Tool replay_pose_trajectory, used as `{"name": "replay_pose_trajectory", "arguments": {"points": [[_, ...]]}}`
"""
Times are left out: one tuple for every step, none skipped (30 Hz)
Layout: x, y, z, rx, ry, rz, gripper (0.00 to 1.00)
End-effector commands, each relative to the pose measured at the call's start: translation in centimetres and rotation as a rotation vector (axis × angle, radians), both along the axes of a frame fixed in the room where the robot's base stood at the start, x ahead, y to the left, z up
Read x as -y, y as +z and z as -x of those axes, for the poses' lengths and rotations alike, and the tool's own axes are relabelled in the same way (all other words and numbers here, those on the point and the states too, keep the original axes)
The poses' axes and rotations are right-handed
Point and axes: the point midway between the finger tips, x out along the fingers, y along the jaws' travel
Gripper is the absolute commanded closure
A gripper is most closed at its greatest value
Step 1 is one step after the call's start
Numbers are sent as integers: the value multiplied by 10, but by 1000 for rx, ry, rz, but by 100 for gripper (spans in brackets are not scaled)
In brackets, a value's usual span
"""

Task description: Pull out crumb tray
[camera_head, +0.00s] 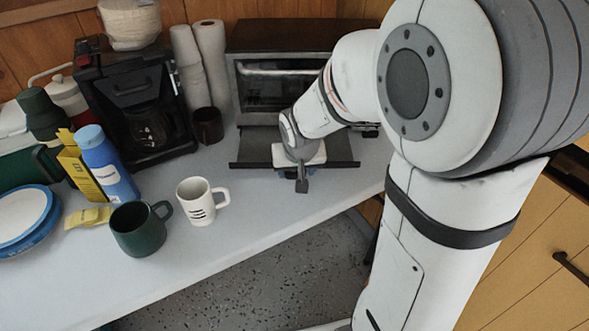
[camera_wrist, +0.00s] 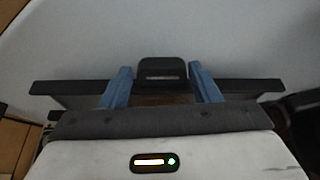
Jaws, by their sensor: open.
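The toaster oven (camera_head: 280,74) stands at the back of the counter with its glass door shut. The dark crumb tray (camera_head: 258,142) sticks out from under it towards the counter's front edge. Its wide front bar also crosses the wrist view (camera_wrist: 60,87). A small dark tab (camera_wrist: 161,71) sits at the middle of that bar. My gripper (camera_wrist: 160,80) is open, with one blue finger on each side of the tab and a visible gap to each. In the head view my gripper (camera_head: 300,172) is over the bar's middle, and my arm hides part of the tray and oven.
A white mug (camera_head: 199,204), green mug (camera_head: 138,230) and blue bottle (camera_head: 105,165) stand further left. The counter front (camera_head: 262,205) before the tray is clear.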

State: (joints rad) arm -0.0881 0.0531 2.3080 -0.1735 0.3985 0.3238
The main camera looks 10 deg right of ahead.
Motion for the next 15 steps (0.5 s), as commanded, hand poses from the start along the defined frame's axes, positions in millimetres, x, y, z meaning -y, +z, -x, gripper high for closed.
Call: {"name": "replay_pose_trajectory", "arguments": {"points": [[0,0,0,0,1,0,39],[-1,0,0,0,1,0,37],[-1,0,0,0,2,0,34],[-1,0,0,0,2,0,31],[-1,0,0,0,2,0,29],[-1,0,0,0,3,0,25],[-1,0,0,0,3,0,24],[-1,0,0,0,3,0,24],[-1,0,0,0,3,0,24],[-1,0,0,0,3,0,24],[-1,0,0,0,4,1,24],[-1,0,0,0,4,1,24],[-1,0,0,0,4,1,24],[-1,1,0,0,4,1,24],[-2,3,1,1,4,1,24]]}}
